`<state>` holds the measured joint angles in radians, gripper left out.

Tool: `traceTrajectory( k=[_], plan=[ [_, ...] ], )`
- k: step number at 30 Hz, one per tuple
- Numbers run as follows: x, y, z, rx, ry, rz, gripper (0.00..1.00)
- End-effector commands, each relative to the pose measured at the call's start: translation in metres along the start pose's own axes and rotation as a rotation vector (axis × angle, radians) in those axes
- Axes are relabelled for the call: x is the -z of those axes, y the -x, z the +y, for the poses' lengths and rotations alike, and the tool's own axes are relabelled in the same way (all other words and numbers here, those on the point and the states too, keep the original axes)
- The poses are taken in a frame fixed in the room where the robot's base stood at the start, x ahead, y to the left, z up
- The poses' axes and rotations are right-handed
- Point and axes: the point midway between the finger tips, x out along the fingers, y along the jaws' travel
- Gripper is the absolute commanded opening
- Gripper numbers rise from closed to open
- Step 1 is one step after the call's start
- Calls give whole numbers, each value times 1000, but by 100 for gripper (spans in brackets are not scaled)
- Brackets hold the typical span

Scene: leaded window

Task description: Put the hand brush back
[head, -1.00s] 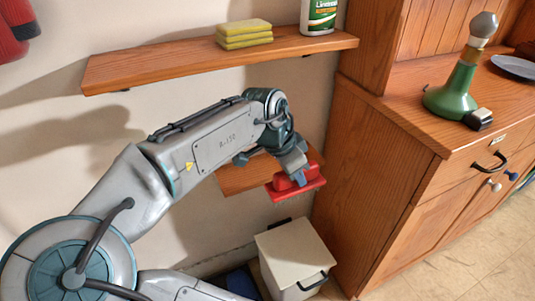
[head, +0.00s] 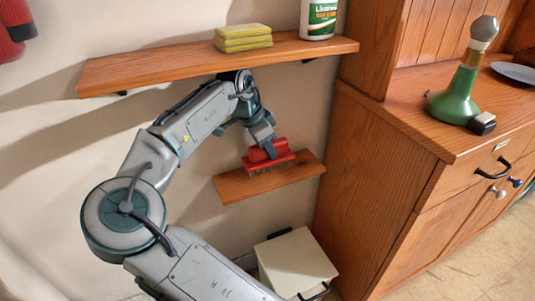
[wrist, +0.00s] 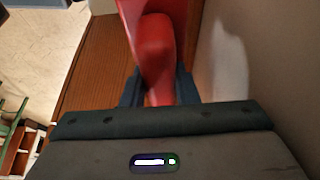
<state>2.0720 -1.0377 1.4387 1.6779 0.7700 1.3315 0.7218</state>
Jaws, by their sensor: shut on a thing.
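The hand brush (head: 266,158) is red, with bristles pointing down. My gripper (head: 268,147) is shut on it from above. The brush is over the left-middle part of the small lower wooden shelf (head: 290,178); I cannot tell whether its bristles touch the board. In the wrist view the red brush (wrist: 155,55) is between my fingers (wrist: 158,88), and its far end runs out of the top of the picture.
A longer shelf (head: 150,68) above my arm holds yellow sponges (head: 243,38) and a white-green bottle (head: 319,18). A wooden cabinet (head: 375,180) stands close on the right, with a green lamp-like object (head: 457,95) on top. A pale bin (head: 295,262) is below.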

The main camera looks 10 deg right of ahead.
Motion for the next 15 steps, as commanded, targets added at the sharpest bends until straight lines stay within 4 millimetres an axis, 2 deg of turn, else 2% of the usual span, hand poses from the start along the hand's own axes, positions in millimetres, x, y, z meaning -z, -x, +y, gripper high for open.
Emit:
traceTrajectory(
  k=[1, 4, 15],
  plan=[
    [-4, -9, 0, 0, 1, 1, 6],
    [-6, -15, 0, 0, 1, 2, 6],
    [-7, -17, 0, 2, 1, 2, 6]
  ],
)
